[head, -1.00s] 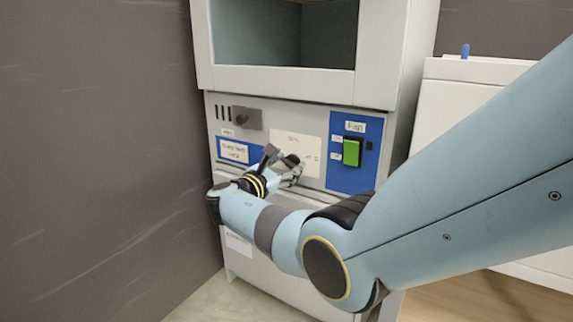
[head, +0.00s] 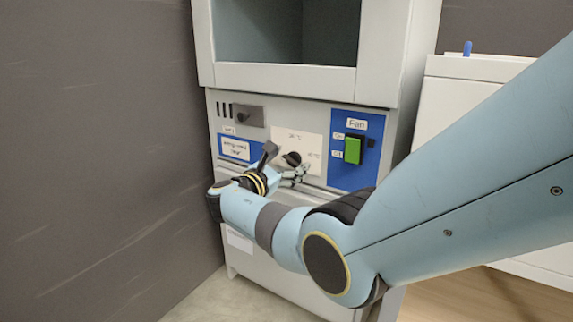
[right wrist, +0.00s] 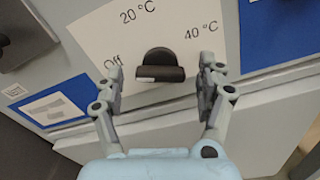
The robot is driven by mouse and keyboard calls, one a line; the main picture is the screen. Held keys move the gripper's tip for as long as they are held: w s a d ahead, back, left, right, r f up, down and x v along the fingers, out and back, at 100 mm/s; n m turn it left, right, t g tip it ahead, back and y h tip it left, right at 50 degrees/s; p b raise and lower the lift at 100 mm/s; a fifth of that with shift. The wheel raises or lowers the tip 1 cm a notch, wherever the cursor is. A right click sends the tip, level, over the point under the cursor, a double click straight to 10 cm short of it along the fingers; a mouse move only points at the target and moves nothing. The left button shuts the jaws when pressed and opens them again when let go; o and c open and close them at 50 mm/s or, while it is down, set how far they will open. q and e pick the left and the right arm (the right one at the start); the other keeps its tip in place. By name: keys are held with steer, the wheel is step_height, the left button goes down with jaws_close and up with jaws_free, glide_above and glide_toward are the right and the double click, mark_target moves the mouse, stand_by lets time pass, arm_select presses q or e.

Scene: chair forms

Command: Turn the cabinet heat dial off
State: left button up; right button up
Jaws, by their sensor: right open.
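The heat dial (head: 291,158) is a black knob with a raised bar on a white panel of the cabinet. In the right wrist view the dial (right wrist: 160,62) has a white mark at the left end of its bar, on the side of the "Off" label (right wrist: 112,62). "20 °C" stands above it and "40 °C" to its right. My right gripper (head: 285,163) is in front of the dial, open. In the right wrist view its fingers (right wrist: 161,72) stand on either side of the dial with visible gaps. My left gripper is not in view.
A green fan switch (head: 352,150) on a blue panel is right of the dial. A dark wall (head: 90,160) stands close on the left. A white unit (head: 440,110) is at the right.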

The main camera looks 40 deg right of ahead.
steer(key=v, duration=1.2)
